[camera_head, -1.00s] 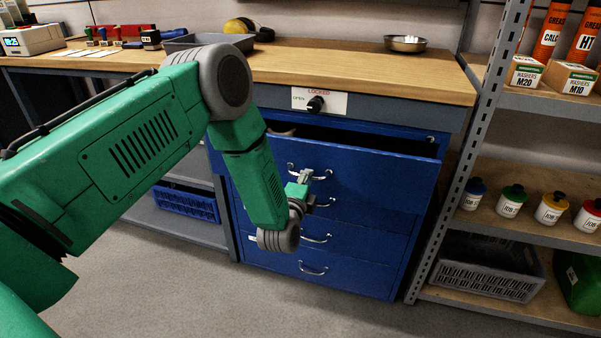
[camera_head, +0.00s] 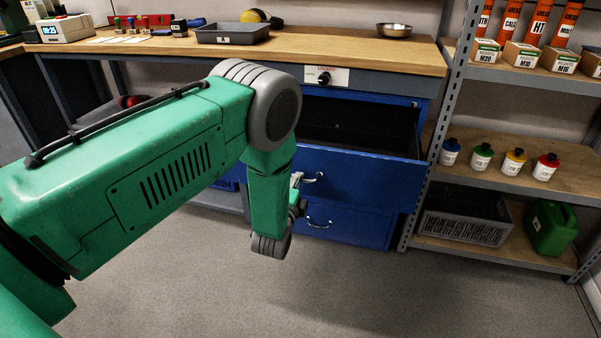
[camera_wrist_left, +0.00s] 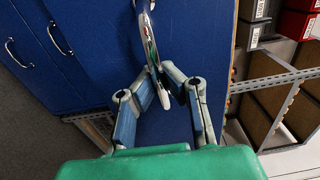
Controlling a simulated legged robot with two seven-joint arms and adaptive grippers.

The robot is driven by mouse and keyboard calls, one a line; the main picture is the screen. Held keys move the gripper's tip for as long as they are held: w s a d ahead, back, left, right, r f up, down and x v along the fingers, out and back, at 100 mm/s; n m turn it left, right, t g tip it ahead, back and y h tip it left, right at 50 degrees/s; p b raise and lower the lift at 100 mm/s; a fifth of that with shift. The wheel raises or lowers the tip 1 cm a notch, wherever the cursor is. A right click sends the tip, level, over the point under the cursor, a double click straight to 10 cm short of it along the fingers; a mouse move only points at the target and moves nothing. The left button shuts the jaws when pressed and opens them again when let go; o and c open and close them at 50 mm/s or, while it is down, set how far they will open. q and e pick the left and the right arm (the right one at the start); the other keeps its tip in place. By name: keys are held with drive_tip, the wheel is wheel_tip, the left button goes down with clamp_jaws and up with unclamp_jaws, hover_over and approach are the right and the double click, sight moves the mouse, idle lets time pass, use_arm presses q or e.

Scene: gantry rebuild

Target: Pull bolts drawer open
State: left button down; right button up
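The top blue drawer (camera_head: 360,172) under the workbench stands well open, its dark interior showing. Its silver handle (camera_head: 314,179) is partly hidden behind my left gripper (camera_head: 298,184). I can read no "bolts" label on the drawer. In the left wrist view, the handle (camera_wrist_left: 147,32) passes between the two fingers of my left gripper (camera_wrist_left: 161,80), whose tips close in around it against the blue front (camera_wrist_left: 200,30). My left arm hides the left part of the drawer in the head view. My right gripper is not in view.
Lower closed drawers (camera_head: 350,225) sit below. A knob plate (camera_head: 326,76) is on the bench edge. A shelf rack post (camera_head: 437,125) stands close on the right. The floor in front is clear.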

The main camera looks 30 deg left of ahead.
use_arm(q)
drive_tip(key=shift+v, duration=0.95)
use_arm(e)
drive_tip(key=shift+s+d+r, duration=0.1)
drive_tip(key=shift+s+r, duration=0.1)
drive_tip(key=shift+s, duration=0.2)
use_arm(q)
drive_tip(key=shift+f, duration=0.2)
drive_tip(key=c, duration=1.6)
unclamp_jaws()
drive_tip(key=shift+w, duration=0.1)
drive_tip(key=shift+r, duration=0.1)
drive_tip(key=v, duration=1.2)
drive_tip(key=shift+f, duration=0.2)
